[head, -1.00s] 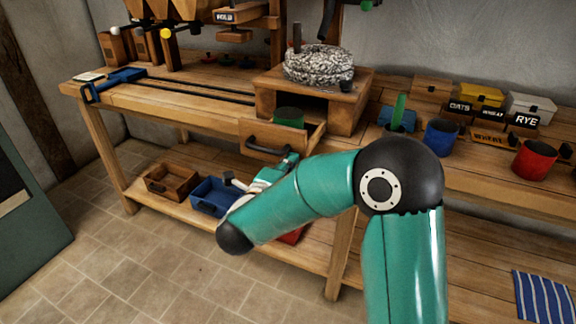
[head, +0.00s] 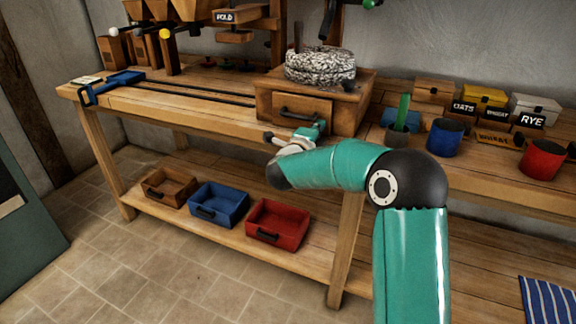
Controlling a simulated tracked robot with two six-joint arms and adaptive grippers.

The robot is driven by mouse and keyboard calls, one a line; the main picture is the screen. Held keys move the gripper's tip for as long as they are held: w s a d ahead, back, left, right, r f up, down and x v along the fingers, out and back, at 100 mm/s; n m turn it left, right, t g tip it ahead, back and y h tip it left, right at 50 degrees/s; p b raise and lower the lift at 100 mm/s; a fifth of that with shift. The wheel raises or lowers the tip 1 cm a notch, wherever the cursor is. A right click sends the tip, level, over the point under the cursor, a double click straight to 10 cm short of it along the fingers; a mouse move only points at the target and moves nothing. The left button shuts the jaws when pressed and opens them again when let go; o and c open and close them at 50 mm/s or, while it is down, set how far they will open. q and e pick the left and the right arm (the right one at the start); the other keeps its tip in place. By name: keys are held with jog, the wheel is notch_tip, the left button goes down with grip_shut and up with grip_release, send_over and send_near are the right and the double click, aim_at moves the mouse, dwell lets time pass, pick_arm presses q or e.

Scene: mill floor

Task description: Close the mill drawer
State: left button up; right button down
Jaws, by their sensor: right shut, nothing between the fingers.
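The mill (head: 262,101) is a wooden box on the workbench with a round grey stone (head: 320,66) on top. Its drawer (head: 322,109) has a wooden front and a dark bar handle (head: 300,117). The drawer front looks flush with the box, and its inside is hidden. My right gripper (head: 320,124) is shut and empty, just below and right of the handle, close to the drawer front. I cannot tell whether it touches the front. My left gripper is out of view.
Wooden, blue (head: 218,205) and red (head: 277,223) trays sit on the lower shelf. Right of the mill stand a grey pot with a green stick (head: 402,110), a blue cup (head: 444,138), a red cup (head: 541,159) and labelled boxes. A blue clamp (head: 122,80) is at the left.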

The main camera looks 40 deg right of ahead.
jog(key=shift+d+r, duration=0.15)
jog(key=shift+r, duration=0.15)
